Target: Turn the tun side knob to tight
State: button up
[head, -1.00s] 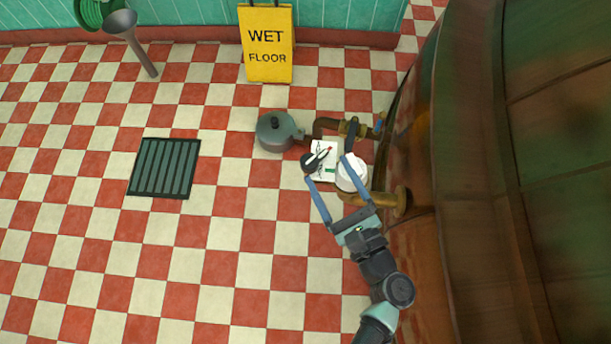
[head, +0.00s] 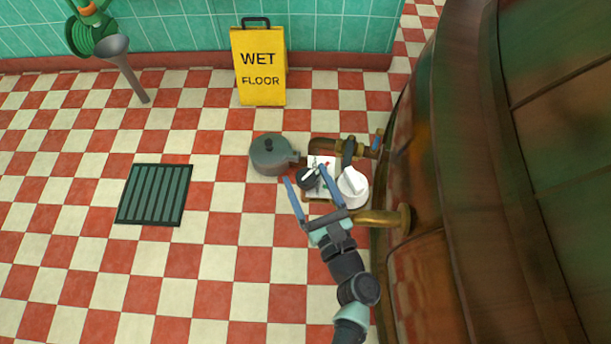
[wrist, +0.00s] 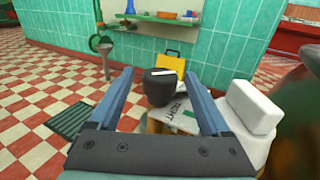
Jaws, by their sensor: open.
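The side knob is black and round with a white pointer line; it shows in the head view (head: 309,181) and in the wrist view (wrist: 159,92). It sits by a white label plate (head: 318,161) with dark lettering, also in the wrist view (wrist: 181,121), partly hidden by the knob and a finger. My gripper (head: 305,174) is open, with its two blue fingers on either side of the knob in the picture. In the wrist view my gripper (wrist: 158,70) frames the knob, with gaps on both sides. I cannot tell whether the fingertips reach its depth.
A white block-topped fitting (head: 353,188) stands close right of my right finger. Brass pipes (head: 380,218) run to the big copper tun (head: 465,200) on the right. A grey lidded pot (head: 270,156) is behind left. Open tiled floor lies left, with a drain grate (head: 155,195).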

jog(key=shift+x, duration=0.75)
grip_shut()
